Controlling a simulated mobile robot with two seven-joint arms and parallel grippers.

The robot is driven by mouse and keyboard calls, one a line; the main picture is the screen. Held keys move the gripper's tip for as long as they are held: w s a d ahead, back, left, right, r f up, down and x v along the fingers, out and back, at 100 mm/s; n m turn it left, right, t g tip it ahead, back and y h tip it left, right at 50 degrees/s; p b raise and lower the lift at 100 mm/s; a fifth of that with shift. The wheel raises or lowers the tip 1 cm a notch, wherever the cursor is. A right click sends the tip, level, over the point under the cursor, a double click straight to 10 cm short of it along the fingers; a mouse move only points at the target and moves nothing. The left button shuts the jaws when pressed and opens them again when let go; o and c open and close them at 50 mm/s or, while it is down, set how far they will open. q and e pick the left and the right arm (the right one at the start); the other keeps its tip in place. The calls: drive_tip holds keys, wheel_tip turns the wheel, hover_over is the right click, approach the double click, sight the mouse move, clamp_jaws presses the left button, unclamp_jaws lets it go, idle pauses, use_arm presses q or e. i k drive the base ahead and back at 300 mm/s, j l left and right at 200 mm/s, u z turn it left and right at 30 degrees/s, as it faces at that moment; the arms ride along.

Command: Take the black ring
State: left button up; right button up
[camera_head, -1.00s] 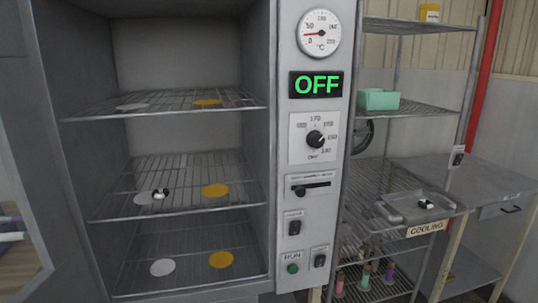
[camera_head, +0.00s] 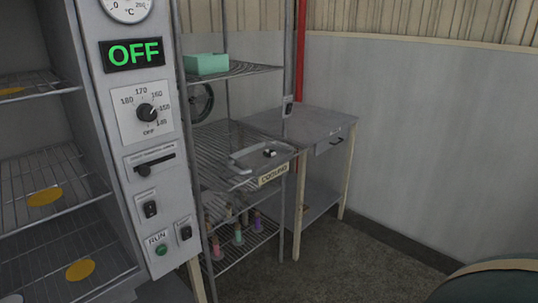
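A dark ring-shaped thing (camera_head: 202,103) shows behind the wire rack, against the wall below the teal bin. It looks like a black ring or a coil of hose; I cannot tell which. The rack post and the oven panel edge partly hide it. Neither of my grippers is in view.
The oven (camera_head: 148,150) with its OFF display stands at left. The wire rack (camera_head: 215,150) holds a teal bin (camera_head: 206,64) and a tray (camera_head: 262,156) above the COOLING label. A grey table (camera_head: 305,122) stands beside it. A round dark green thing (camera_head: 495,287) is at lower right. Floor between is clear.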

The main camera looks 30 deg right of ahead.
sight(269, 152)
drive_tip(key=l+u, duration=0.45)
drive_tip(key=l, duration=3.35)
